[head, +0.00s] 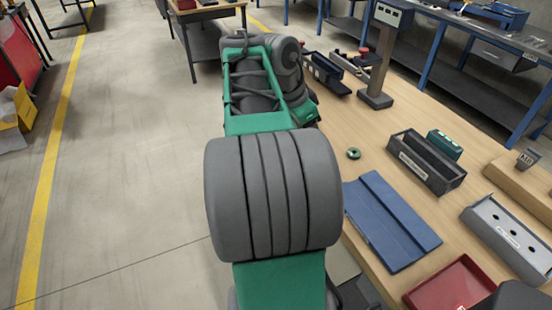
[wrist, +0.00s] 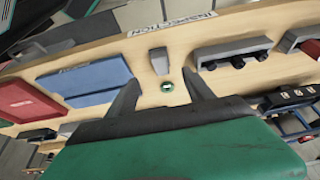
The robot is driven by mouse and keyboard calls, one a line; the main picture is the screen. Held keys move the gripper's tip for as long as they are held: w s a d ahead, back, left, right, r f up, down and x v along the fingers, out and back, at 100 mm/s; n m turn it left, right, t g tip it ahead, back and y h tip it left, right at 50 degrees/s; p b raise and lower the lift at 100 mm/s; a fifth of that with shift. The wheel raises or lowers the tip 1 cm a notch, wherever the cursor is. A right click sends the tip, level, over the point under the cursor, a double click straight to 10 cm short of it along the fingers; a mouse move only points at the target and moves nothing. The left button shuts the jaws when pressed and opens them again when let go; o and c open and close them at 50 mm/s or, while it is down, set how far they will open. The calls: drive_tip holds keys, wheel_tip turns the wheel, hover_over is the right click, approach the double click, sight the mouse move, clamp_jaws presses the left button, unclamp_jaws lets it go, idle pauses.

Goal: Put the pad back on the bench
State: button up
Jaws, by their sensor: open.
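I cannot tell for sure which thing is the pad. A flat blue piece (head: 390,220), with a raised strip across it, lies on the wooden bench (head: 335,125); it also shows at left in the wrist view (wrist: 85,82). A small green ring-shaped piece (head: 354,153) lies on bare bench top beyond it. In the wrist view the green ring (wrist: 167,87) appears between my gripper's (wrist: 160,78) fingers. The fingers are open and apart, with nothing held between them. In the head view my arm hides the gripper.
A dark divided tray (head: 427,162), a teal box (head: 445,144), a light tray with holes (head: 510,238) and a red tray (head: 452,287) stand on the bench. A grey post (head: 380,70) stands farther back. Open floor (head: 120,150) lies left.

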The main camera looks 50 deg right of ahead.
drive_tip(key=w+a+f+n+t+y, duration=0.1)
drive_tip(key=w+a+f+n+t, duration=0.15)
drive_tip(key=w+a+n, duration=0.6)
drive_tip(key=w+a+f+n+t, duration=0.1)
drive_tip(key=w+a+f+n, duration=0.3)
drive_tip(key=a, duration=0.7)
drive_tip(key=s+a+f+n+y, duration=0.1)
drive_tip(key=a+f+n, duration=0.1)
drive_tip(key=a+n, duration=0.3)
drive_tip(key=s+a+f+n+t+y, duration=0.1)
drive_tip(key=a+n, duration=0.5)
drive_tip(key=a, duration=0.7)
drive_tip(key=shift+s+a+f+y, duration=0.3)
drive_tip(key=shift+s+f+y, duration=0.3)
drive_tip(key=shift+f, duration=0.05)
